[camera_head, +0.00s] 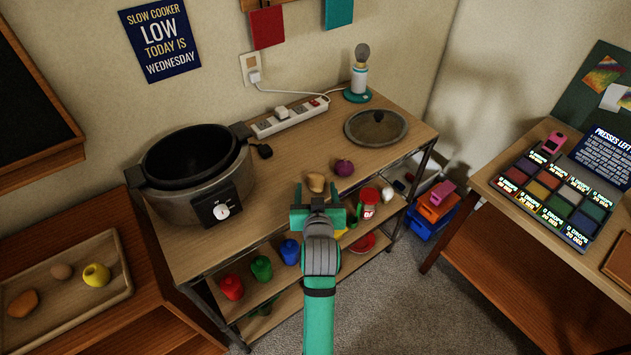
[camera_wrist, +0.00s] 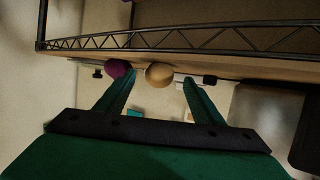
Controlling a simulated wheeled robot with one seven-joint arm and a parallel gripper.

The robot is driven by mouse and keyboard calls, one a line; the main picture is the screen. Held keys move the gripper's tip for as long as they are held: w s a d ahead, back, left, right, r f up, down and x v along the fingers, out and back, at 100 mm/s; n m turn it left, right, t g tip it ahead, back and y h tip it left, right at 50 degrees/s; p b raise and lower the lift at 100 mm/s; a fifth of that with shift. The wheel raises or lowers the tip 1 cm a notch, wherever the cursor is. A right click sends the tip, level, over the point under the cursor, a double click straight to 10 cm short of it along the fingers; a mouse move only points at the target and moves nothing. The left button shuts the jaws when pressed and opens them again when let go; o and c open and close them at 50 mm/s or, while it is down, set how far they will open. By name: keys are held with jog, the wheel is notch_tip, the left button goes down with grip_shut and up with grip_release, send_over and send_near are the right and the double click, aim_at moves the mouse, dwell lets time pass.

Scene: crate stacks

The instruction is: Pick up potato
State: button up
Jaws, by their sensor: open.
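A tan, rounded potato (camera_head: 316,183) sits on the wooden table (camera_head: 265,208) near its front edge, just beyond my gripper. In the wrist view, the potato (camera_wrist: 159,74) appears between the two finger lines, with a purple onion (camera_wrist: 119,68) beside it at the left finger. My gripper (camera_head: 317,204) is open and empty, with its fingers apart and pointing at the table. The fingers (camera_wrist: 157,84) also show in the wrist view. I cannot tell the exact gap between fingertips and potato.
A slow cooker (camera_head: 192,172) stands on the left of the table, and a lid (camera_head: 376,127) lies at the right. A power strip (camera_head: 287,118) runs along the back. Coloured containers (camera_head: 261,268) stand on the shelf below. A tray (camera_head: 67,290) with several foods is at far left.

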aim_at(316, 186)
jog(key=shift+x, duration=1.6)
jog(key=c, duration=1.2)
